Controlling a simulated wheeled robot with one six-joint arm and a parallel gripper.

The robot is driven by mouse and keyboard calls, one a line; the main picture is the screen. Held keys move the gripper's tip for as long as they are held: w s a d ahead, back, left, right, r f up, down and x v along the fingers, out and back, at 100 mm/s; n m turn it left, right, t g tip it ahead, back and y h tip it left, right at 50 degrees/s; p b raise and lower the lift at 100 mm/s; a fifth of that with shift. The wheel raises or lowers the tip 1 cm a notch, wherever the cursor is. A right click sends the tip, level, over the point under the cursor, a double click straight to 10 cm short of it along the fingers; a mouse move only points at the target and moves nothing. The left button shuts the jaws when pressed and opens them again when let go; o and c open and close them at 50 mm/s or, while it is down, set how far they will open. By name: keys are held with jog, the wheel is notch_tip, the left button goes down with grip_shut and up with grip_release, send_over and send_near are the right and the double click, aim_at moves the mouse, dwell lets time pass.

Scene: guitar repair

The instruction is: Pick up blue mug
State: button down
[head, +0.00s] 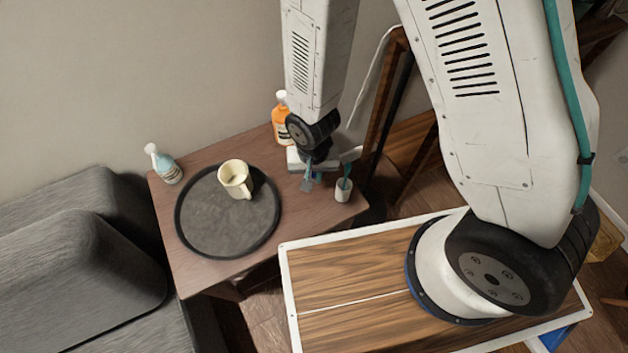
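I see no mug that is clearly blue. A cream mug (235,178) stands upright on a round dark tray (215,225), with its handle towards the front. My gripper (326,182) points down over the right part of the small brown table, to the right of the tray and apart from the cream mug. Its fingers look spread, with nothing seen between them. A small white cup (343,192) stands close by its right finger, with something teal at its mouth. I cannot tell whether the teal piece is in the cup or part of my finger.
An orange bottle (281,120) with a white cap stands behind my gripper at the table's back edge. A light blue bottle (165,165) stands at the back left of the brown table (195,275). A grey sofa (75,260) is at the left.

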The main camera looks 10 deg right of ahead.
jog(key=shift+r, duration=2.6)
dwell(1.1)
